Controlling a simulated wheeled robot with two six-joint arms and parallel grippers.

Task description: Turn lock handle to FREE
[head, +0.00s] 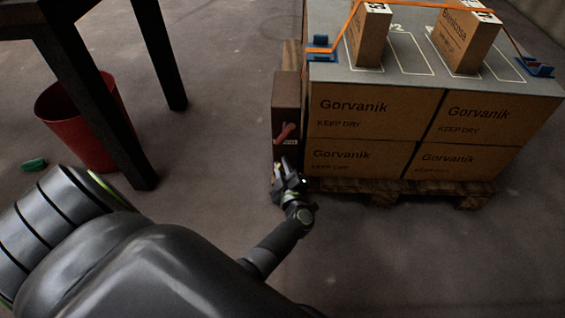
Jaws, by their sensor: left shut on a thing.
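A dark brown upright box (286,95) stands at the left side of the carton stack. On its front is a reddish lock handle (287,131), tilted with its upper end to the right. A small pale label with lettering too small to read sits just below the handle's right side. My left gripper (284,166) is in front of the box's lower part, below the handle in the picture. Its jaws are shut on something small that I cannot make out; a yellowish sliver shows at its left. My right gripper is not in view.
Cartons (370,110) marked Gorvanik stand on a wooden pallet (383,196), with a grey top sheet (400,55), small boxes and an orange strap above. A red bin (70,125) stands by a dark table's legs (95,90). A green object (34,164) lies on the floor.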

